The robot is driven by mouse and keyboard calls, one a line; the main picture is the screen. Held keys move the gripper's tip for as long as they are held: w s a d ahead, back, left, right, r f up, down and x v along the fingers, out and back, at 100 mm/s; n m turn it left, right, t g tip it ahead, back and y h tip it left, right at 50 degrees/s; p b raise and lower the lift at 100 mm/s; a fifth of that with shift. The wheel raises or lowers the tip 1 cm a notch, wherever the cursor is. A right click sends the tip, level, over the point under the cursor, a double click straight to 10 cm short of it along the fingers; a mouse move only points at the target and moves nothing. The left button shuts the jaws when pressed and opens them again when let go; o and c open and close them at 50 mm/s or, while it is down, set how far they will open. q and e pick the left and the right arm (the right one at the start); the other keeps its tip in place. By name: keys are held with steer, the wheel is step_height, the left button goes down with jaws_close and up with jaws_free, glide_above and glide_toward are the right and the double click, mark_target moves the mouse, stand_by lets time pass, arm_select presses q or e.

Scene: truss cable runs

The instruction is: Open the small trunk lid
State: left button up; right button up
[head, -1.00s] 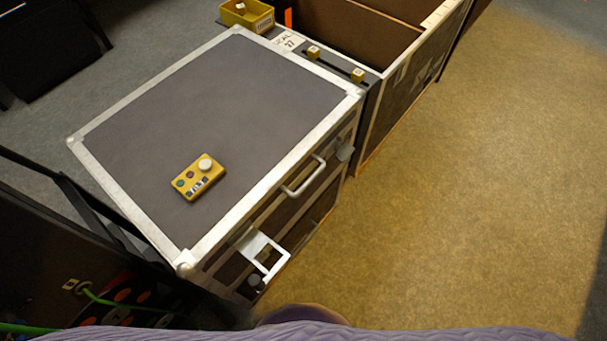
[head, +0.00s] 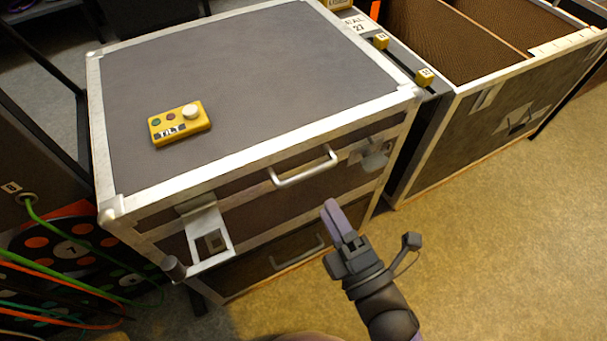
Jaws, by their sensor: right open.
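The small trunk (head: 290,205) is a dark case with silver metal edging. Its flat grey lid (head: 270,80) is closed. A silver bar handle (head: 303,168) is on the lid's front edge. A silver hasp plate (head: 208,235) hangs from the front at left, and a grey latch (head: 374,158) sits at the front right. A second handle (head: 298,252) is lower on the front. My right gripper (head: 331,208) is open and empty, in front of the trunk, below and right of the lid handle and apart from it as seen. My left gripper is not in view.
A yellow control box (head: 180,123) with a white knob lies on the lid. A larger open trunk (head: 500,110) stands at right, with small yellow blocks (head: 425,77) on the strip between. Cables (head: 60,270) and a dark panel are at left. The floor (head: 500,260) at right is clear.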

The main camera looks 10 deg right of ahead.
mark_target(308, 172)
steer(key=b+x, duration=0.1)
steer(key=x, duration=0.6)
steer(key=shift+w+a+r, duration=0.1)
steer(key=shift+w+a, duration=0.05)
steer(key=shift+w, duration=0.25)
jaws_close()
stand_by(0.8)
